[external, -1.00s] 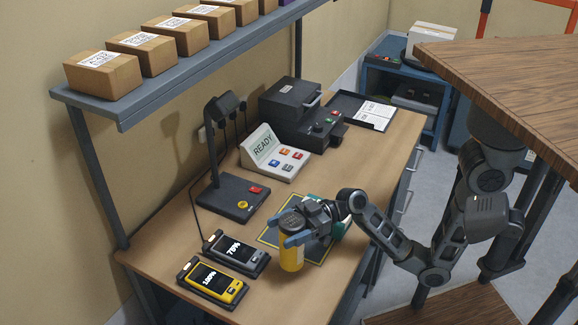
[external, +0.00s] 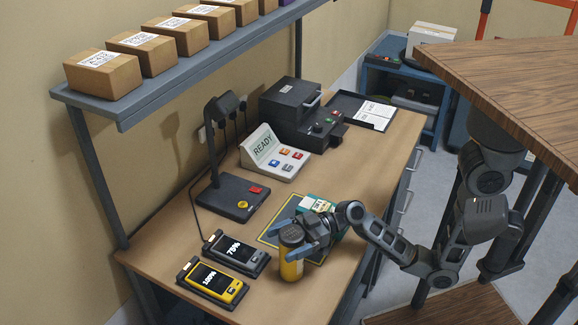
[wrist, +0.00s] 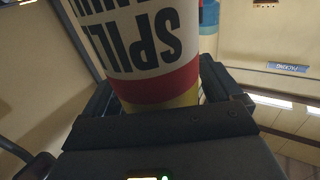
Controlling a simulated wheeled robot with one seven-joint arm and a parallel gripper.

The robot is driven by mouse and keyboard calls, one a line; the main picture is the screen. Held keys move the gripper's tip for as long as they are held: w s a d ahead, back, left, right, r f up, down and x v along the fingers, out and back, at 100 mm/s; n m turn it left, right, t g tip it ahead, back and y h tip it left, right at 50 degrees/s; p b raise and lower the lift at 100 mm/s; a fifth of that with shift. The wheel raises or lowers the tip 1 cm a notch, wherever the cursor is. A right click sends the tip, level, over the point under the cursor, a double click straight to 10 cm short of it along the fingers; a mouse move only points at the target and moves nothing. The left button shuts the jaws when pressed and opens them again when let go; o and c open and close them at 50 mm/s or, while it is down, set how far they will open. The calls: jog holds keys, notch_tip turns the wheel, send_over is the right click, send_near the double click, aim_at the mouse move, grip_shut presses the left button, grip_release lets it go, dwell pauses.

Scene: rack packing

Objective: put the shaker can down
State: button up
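A yellow-edged dark mat (external: 272,233) lies behind the can, with a teal and white item (external: 318,203) on it, partly hidden by my gripper. Two handheld devices (external: 212,284) (external: 236,255) lie to the left. A lamp base (external: 230,198) stands behind. Bare bench (external: 262,296) shows in front.

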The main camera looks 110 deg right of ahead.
jog(key=shift+o, duration=0.6)
jog(key=shift+r, duration=0.1)
jog(key=shift+r, duration=0.15)
jog(key=b+v, duration=0.2)
jog(key=v, duration=1)
